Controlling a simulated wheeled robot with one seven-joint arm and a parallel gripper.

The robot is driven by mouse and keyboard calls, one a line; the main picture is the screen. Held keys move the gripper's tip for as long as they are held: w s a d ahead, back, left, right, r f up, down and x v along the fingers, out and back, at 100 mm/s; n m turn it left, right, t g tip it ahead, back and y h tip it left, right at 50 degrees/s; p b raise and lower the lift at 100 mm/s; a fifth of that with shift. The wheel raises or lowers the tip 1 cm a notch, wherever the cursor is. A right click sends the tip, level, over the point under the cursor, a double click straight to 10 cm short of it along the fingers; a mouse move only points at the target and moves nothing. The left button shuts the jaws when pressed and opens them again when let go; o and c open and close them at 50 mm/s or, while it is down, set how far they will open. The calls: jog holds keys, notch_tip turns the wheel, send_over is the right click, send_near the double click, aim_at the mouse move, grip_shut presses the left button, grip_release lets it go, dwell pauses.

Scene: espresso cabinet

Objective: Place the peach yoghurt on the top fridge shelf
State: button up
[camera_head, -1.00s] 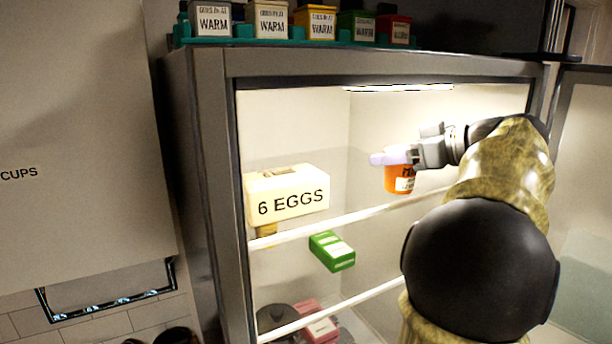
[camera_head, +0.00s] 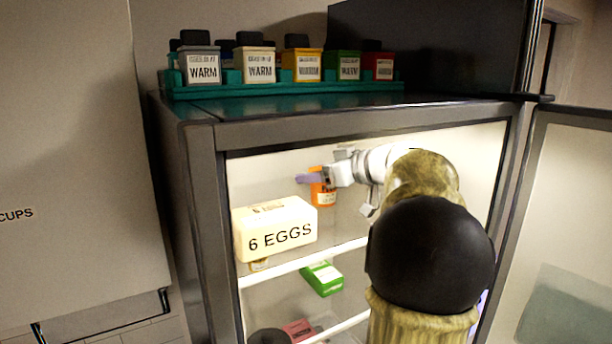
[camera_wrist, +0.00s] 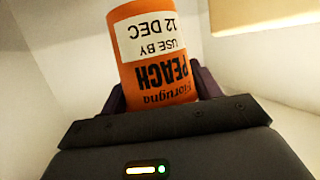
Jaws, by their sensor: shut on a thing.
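The peach yoghurt is an orange pot (camera_head: 323,195) with a white label, inside the open fridge above the level of the top shelf (camera_head: 300,262). In the wrist view the pot (camera_wrist: 152,65) shows "PEACH" and "USE BY 12 DEC" upside down. My gripper (camera_head: 318,178) is shut on the pot, with dark fingers on both sides of it in the wrist view (camera_wrist: 160,95). The pot is to the right of and behind the egg box in the head view. I cannot tell whether its base touches the shelf.
A "6 EGGS" box (camera_head: 275,228) stands on the left of the top shelf. A green carton (camera_head: 322,278) and a pink carton (camera_head: 299,330) are lower down. A teal rack (camera_head: 290,88) of small boxes sits on the fridge. The open door (camera_head: 570,200) is at right.

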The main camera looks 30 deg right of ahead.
jog(key=shift+w+a, duration=0.15)
jog(key=shift+w, duration=0.4)
jog(key=shift+w+a, duration=0.15)
jog(key=shift+w, duration=0.35)
jog(key=shift+s, duration=0.15)
jog(key=shift+a+r, duration=0.1)
jog(key=f, duration=0.1)
jog(key=w+f+p, duration=0.1)
jog(key=f+p, duration=0.1)
jog(key=shift+w+a+f, duration=0.1)
jog(key=shift+w+a, duration=0.05)
jog(key=shift+w, duration=0.1)
jog(key=shift+s+f, duration=0.1)
jog(key=shift+f, duration=0.1)
